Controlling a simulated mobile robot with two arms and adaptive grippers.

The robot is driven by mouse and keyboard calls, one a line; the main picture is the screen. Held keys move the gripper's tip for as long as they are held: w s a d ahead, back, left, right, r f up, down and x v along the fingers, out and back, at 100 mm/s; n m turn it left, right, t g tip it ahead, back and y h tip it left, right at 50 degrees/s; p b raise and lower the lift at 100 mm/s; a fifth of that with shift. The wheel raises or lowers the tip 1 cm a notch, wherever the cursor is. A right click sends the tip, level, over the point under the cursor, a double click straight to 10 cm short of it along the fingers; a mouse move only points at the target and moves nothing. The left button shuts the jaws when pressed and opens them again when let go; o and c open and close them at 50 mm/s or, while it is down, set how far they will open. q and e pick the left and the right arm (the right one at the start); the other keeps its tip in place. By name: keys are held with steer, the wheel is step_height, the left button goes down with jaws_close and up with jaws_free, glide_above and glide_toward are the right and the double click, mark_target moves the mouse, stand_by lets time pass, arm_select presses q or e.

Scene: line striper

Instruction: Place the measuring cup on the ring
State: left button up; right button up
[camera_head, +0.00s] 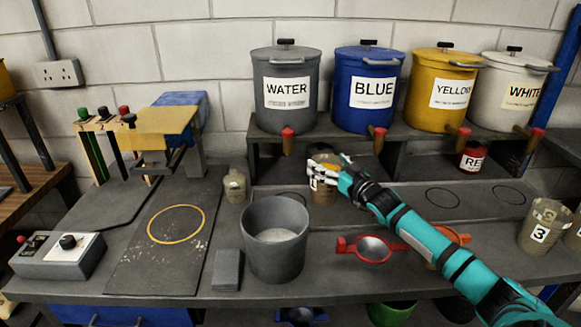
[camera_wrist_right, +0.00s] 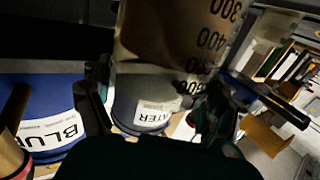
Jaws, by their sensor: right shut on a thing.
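Part of a white number label shows beside the fingers in the head view. Thin dark rings are drawn on the low shelf: one (camera_head: 443,199) right of my arm, one at the far right (camera_head: 508,195), and one partly hidden behind the grey bucket. A yellow ring (camera_head: 176,206) is on the dark board at left. My left gripper is out of view.
Water (camera_head: 286,90), blue (camera_head: 368,90), yellow (camera_head: 442,90) and white (camera_head: 512,92) pots with taps stand on the upper shelf. A grey bucket (camera_head: 275,250), a red-handled strainer (camera_head: 372,249) and a small bottle (camera_head: 235,185) stand nearby. Cup 3 (camera_head: 541,232) is at right.

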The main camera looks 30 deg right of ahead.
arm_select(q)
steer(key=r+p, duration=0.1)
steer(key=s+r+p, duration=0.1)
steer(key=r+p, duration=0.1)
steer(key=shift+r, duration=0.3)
arm_select(e)
steer(key=w+a, duration=0.5)
steer(key=a, duration=0.4)
steer(key=shift+w+a+f, duration=0.2)
steer(key=shift+w+f, duration=0.1)
steer(key=o, duration=1.4)
steer(key=shift+f, duration=0.25)
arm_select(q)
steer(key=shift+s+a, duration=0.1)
arm_select(e)
steer(key=shift+o, duration=0.2)
steer(key=shift+s+a, duration=0.1)
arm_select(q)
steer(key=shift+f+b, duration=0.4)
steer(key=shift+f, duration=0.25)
arm_select(e)
steer(key=s, duration=0.7)
steer(key=shift+s+a, duration=0.15)
steer(key=shift+s, duration=0.1)
